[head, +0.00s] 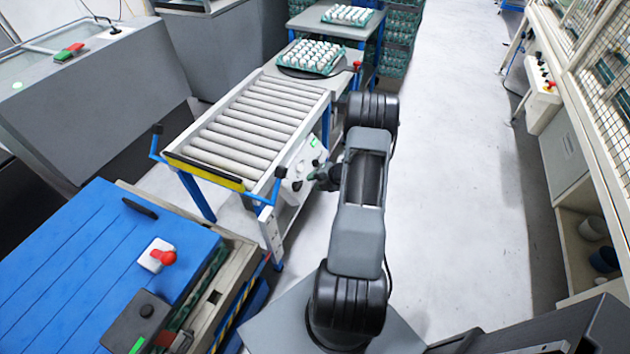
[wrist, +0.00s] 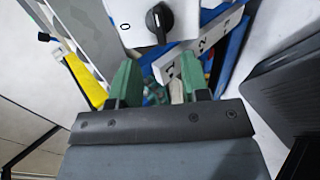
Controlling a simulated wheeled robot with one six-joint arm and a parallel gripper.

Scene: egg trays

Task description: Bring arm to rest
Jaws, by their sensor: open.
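My arm (head: 360,200) rises from my base and bends at the elbow beside the roller conveyor. My gripper (wrist: 160,82) has two green fingers standing apart with nothing held between them. In the head view it is small and dark, partly hidden by my arm, near the white control panel (head: 303,165) on the conveyor's side. In the wrist view a black rotary knob (wrist: 158,20) on a white panel, with a "0" mark beside it, lies beyond the fingers. The fingers appear apart from the knob; contact cannot be told.
The roller conveyor (head: 255,118) has bare rollers and a yellow end bar (head: 205,172). Egg trays stand at its far end (head: 310,70) and on a table behind (head: 347,24). A blue-topped machine (head: 90,260) is front left. The floor (head: 455,150) on the right is clear.

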